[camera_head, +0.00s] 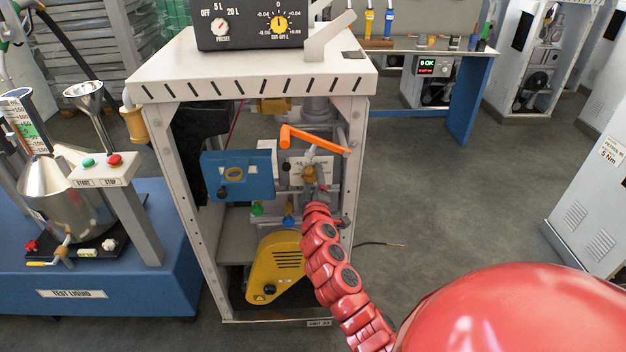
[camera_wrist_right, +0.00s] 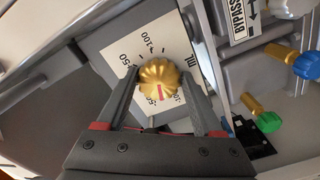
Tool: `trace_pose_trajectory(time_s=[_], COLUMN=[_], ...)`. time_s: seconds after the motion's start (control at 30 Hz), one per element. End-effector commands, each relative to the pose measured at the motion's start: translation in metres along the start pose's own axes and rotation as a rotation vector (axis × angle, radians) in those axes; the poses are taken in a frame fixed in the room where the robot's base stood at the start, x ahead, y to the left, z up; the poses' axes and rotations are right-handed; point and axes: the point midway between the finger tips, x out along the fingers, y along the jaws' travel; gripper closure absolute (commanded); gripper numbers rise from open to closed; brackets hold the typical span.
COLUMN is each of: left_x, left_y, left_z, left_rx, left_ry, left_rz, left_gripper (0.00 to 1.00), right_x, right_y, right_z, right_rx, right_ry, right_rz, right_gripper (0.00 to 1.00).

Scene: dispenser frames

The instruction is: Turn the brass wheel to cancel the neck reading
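The brass wheel (camera_wrist_right: 158,78) is a ribbed knob with a red mark on its lower part. It sits in front of a white scale card (camera_wrist_right: 122,59) marked in mL, with 50, 100, -50 and -100 readable. My right gripper (camera_wrist_right: 158,77) is open, with one dark finger on each side of the wheel. I cannot tell whether the fingers touch it. In the head view, my right gripper (camera_head: 312,180) reaches into the open cabinet, by the scale card and a brass spot that is mostly hidden. My left gripper is not in view.
An orange handle (camera_head: 315,140) crosses just above my right gripper. A blue box (camera_head: 238,177) lies to its left, a yellow guard (camera_head: 275,268) below. Blue (camera_wrist_right: 306,65) and green (camera_wrist_right: 267,122) knobs are close on the right. The cabinet posts (camera_head: 358,170) bound the opening.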

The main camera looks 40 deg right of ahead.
Motion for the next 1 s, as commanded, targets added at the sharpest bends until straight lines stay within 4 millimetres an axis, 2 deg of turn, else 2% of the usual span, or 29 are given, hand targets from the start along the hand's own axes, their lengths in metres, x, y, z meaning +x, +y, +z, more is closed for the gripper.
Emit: trace_pose_trajectory(time_s=[0.03, 0.13, 0.43, 0.57, 0.77, 1.0], left_x=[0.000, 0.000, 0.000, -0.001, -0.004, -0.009], left_y=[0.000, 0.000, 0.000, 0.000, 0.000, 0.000], left_z=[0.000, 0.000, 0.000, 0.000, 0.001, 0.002], left_rx=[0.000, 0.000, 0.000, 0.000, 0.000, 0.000], left_ry=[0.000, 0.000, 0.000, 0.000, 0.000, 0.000], left_rz=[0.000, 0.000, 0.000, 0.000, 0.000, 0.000], left_gripper=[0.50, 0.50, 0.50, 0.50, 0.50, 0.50], right_x=[0.000, 0.000, -0.001, -0.008, -0.040, -0.093], right_y=[-0.001, 0.000, 0.000, 0.000, -0.002, -0.002], right_z=[0.001, 0.000, 0.000, 0.000, 0.002, 0.000], right_rx=[0.000, 0.000, 0.000, -0.001, -0.002, 0.001], right_ry=[-0.001, 0.000, 0.001, 0.002, 0.001, 0.004], right_rz=[-0.001, 0.000, 0.001, 0.001, -0.001, -0.002], right_gripper=[0.22, 0.05, 0.05, 0.05, 0.05, 0.05])
